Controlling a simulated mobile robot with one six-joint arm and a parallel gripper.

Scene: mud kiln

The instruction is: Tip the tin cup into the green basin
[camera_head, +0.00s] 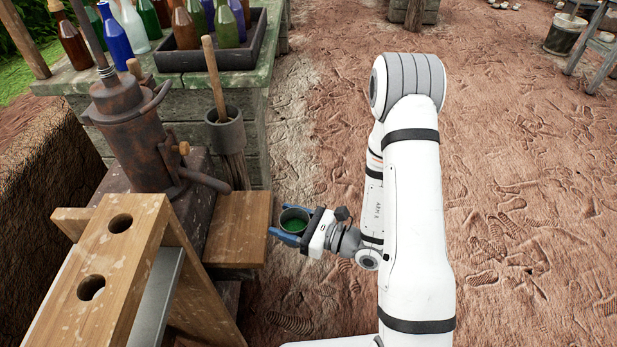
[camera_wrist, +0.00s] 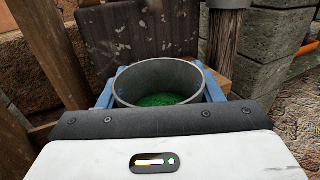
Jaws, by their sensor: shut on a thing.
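The tin cup (camera_head: 294,218) is a grey, open-topped round cup with green material inside. My gripper (camera_head: 288,232) is shut on it, with a blue finger on either side. The cup looks about upright and is held just right of a small wooden ledge. In the wrist view the cup (camera_wrist: 160,82) sits between the blue fingers, its rim open and green grains low inside. I cannot make out a green basin in either view.
A wooden ledge (camera_head: 240,228) lies left of the cup, below a rusty metal press (camera_head: 130,135). A wooden rack with two holes (camera_head: 105,255) stands at front left. A bench with bottles in a dark tray (camera_head: 210,57) is behind. Footprinted ground on the right is open.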

